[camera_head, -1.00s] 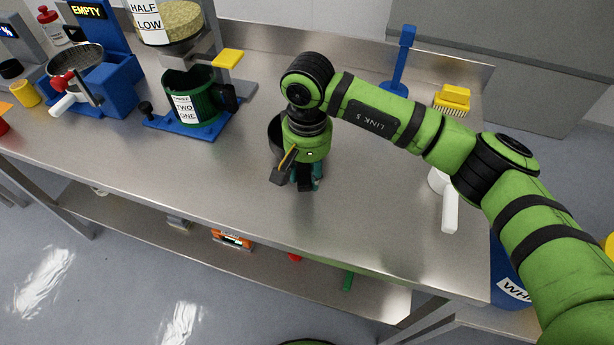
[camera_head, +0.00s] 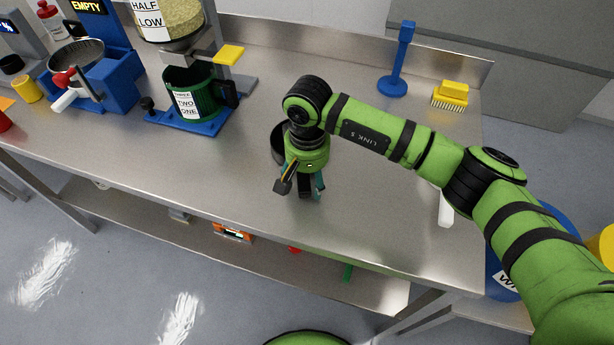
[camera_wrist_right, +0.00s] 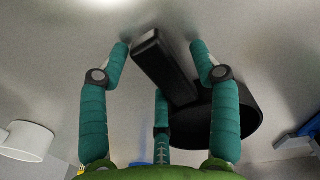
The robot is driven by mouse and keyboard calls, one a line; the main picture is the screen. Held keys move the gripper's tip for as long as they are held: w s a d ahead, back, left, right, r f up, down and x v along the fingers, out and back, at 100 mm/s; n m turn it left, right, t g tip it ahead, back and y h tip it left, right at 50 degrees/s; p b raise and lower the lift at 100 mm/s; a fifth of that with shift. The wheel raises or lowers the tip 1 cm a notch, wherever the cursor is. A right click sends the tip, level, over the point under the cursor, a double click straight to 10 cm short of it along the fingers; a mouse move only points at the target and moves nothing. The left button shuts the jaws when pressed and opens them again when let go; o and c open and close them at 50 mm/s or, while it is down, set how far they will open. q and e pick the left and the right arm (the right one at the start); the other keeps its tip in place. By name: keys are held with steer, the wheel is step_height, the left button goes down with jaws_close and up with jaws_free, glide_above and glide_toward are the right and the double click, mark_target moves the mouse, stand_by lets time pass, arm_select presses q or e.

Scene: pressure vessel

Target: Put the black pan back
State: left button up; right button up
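The black pan (camera_head: 278,146) lies on the steel bench, mostly hidden behind my right wrist in the head view. The right wrist view shows its round body (camera_wrist_right: 235,115) and its handle (camera_wrist_right: 163,65), which runs between my fingers. My right gripper (camera_head: 303,190) points down close to the bench. In the wrist view its teal fingers (camera_wrist_right: 162,50) are spread on either side of the handle, with gaps visible, so it looks open and not closed on the handle. My left gripper is not in view.
A white pan's handle (camera_head: 445,208) shows to the right, partly behind my arm. A green jug (camera_head: 207,100) sits on a blue stand to the left. The bench front (camera_head: 190,175) is clear.

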steer(key=shift+r, duration=0.1)
steer(key=shift+r, duration=0.15)
step_height(320, 180, up, 12)
steer(key=b, duration=0.4)
